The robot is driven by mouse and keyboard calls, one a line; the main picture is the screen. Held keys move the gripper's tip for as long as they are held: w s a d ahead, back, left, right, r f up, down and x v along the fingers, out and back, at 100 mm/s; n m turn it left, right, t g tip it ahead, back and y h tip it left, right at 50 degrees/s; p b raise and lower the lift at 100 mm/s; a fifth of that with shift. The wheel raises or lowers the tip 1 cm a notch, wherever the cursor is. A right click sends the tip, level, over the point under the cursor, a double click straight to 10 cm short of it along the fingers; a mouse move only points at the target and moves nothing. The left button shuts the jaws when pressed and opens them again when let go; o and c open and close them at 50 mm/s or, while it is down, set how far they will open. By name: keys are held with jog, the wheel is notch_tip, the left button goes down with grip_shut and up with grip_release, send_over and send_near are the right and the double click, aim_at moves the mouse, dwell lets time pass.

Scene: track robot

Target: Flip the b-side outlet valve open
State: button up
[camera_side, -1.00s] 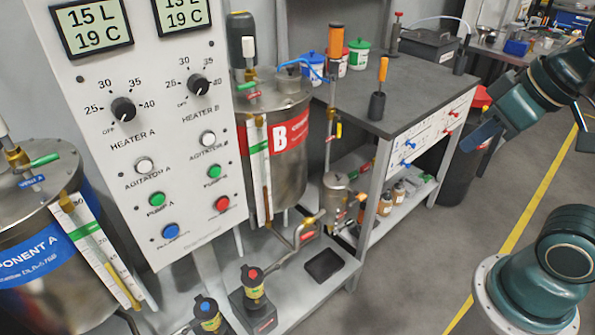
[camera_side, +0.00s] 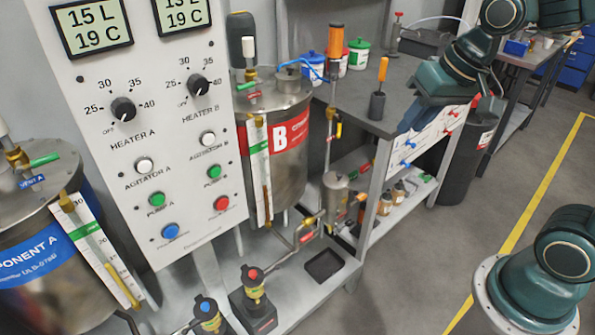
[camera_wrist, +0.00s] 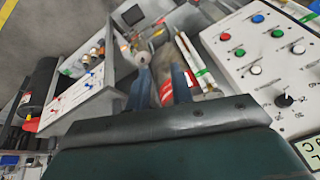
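Tank B (camera_side: 285,165), a steel drum with a red band, stands right of the control panel. Below it, a red valve handle (camera_side: 307,237) sits on the outlet pipe (camera_side: 285,258), beside brass fittings; I take it for the b-side outlet valve. Its exact angle is too small to read. My gripper (camera_side: 412,118) is above the front right of the grey bench, well apart from the valve. In the wrist view my gripper (camera_wrist: 160,75) shows two blue fingers spread with nothing held. The valve handle cannot be made out clearly there.
A small steel cylinder (camera_side: 336,190) stands on the pipework right of tank B. The grey bench (camera_side: 350,95) holds an orange-handled tool (camera_side: 381,75) and lidded pots. A black bin (camera_side: 470,160) stands right of it. Floor in front is clear.

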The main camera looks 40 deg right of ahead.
aim_at(307, 235)
jog(key=w+d+f+m+g+y, duration=0.2)
jog(key=w+f+m, duration=0.5)
jog(key=w+f, duration=0.8)
jog(key=w+d+f+m+y, duration=0.1)
jog(key=w+f+m, duration=0.1)
jog(key=f, duration=0.8)
jog(key=w+d+f+m, duration=0.1)
jog(key=w+f+m, duration=0.2)
jog(key=f, duration=0.7)
jog(key=shift+w+f+m+y, duration=0.25)
jog(key=shift+f+m+y, duration=0.15)
jog(key=shift+m, duration=0.8)
jog(key=shift+s+x, duration=0.2)
jog(key=shift+x, duration=6.65)
grip_shut()
